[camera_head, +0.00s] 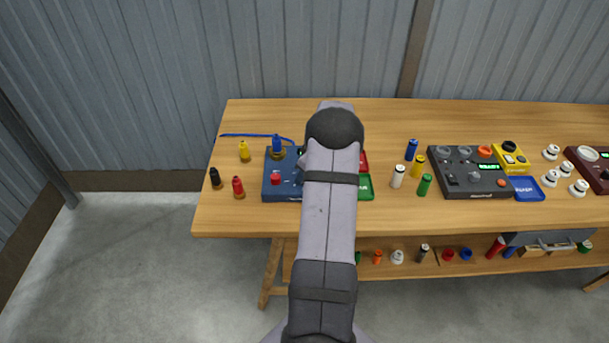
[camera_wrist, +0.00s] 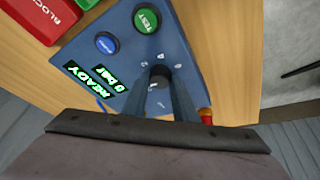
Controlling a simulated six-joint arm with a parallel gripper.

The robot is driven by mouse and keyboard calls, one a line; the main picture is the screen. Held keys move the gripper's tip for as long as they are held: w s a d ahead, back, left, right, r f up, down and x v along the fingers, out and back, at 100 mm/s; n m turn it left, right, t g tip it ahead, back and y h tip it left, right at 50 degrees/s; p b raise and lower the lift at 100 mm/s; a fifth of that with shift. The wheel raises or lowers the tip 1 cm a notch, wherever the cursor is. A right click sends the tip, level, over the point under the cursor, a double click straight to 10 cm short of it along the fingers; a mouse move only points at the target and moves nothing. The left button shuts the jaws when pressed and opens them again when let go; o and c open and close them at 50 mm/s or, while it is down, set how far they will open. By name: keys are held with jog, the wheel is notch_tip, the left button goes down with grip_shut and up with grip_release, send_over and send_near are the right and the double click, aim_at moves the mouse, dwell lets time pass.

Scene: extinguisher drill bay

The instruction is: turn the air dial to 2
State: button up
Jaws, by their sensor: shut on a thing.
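The blue panel (camera_wrist: 118,62) with the air dial (camera_wrist: 160,72) fills the middle of the wrist view. The dial is a small black knob with pale marks around it. My gripper (camera_wrist: 161,88) is shut on the dial, one finger on each side. Which mark the dial points to is too small to tell. The panel's lit display (camera_wrist: 95,79) reads READY and 0 bar. In the head view the blue panel (camera_head: 278,190) stands on the bench left of my arm, which hides the dial and my gripper.
A green TEST button (camera_wrist: 147,19) and a blue button (camera_wrist: 107,43) sit on the panel beside my fingers. A red block (camera_wrist: 48,18) lies next to the panel. A dark grey panel (camera_head: 470,180) stands right.

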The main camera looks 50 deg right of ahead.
jog(key=shift+m+h+b, duration=0.4)
jog(key=shift+m+b, duration=0.15)
jog(key=shift+m, duration=0.35)
jog(key=shift+a+m+h, duration=0.15)
jog(key=shift+m+h, duration=0.15)
jog(key=shift+m, duration=0.6)
jog(key=m+p, duration=0.1)
jog(key=m+h+p, duration=0.1)
jog(key=m, duration=0.1)
jog(key=shift+w+r+m+g+p, duration=0.1)
jog(key=shift+r+m+g+p, duration=0.05)
jog(key=shift+m+g+p, duration=0.2)
jog(key=shift+w+a+f+m+g+h, duration=0.15)
jog(key=shift+m+g+h, duration=0.3)
jog(key=shift+m, duration=1.2)
jog(key=shift+m+h+b, duration=0.25)
jog(key=shift+m+b, duration=0.05)
jog(key=shift+b, duration=0.15)
jog(key=o, duration=1)
jog(key=shift+o, duration=0.2)
